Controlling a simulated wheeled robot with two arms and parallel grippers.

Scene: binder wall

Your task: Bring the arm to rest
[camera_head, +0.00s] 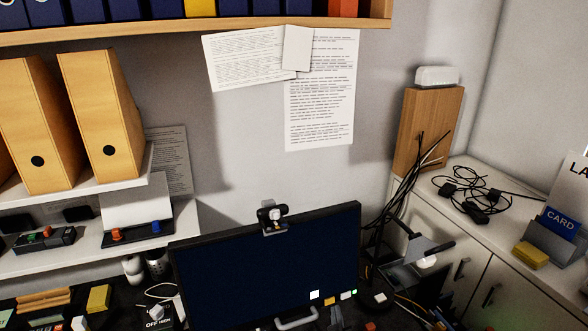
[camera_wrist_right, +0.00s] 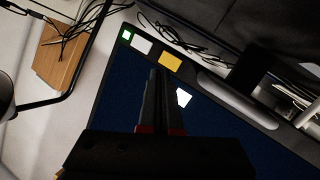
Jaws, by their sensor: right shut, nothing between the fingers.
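My right gripper (camera_head: 337,312) shows only as a small dark shape at the bottom of the head view, in front of the monitor's lower right edge. In the right wrist view its two dark fingers (camera_wrist_right: 160,74) lie together, shut and empty, over the dark monitor screen (camera_wrist_right: 225,145). Their tips are close to a yellow note (camera_wrist_right: 171,61) on the monitor's edge; I cannot tell whether they touch it. My left gripper is in neither view.
Binders (camera_head: 100,115) fill the left shelf. Open air lies before the wall.

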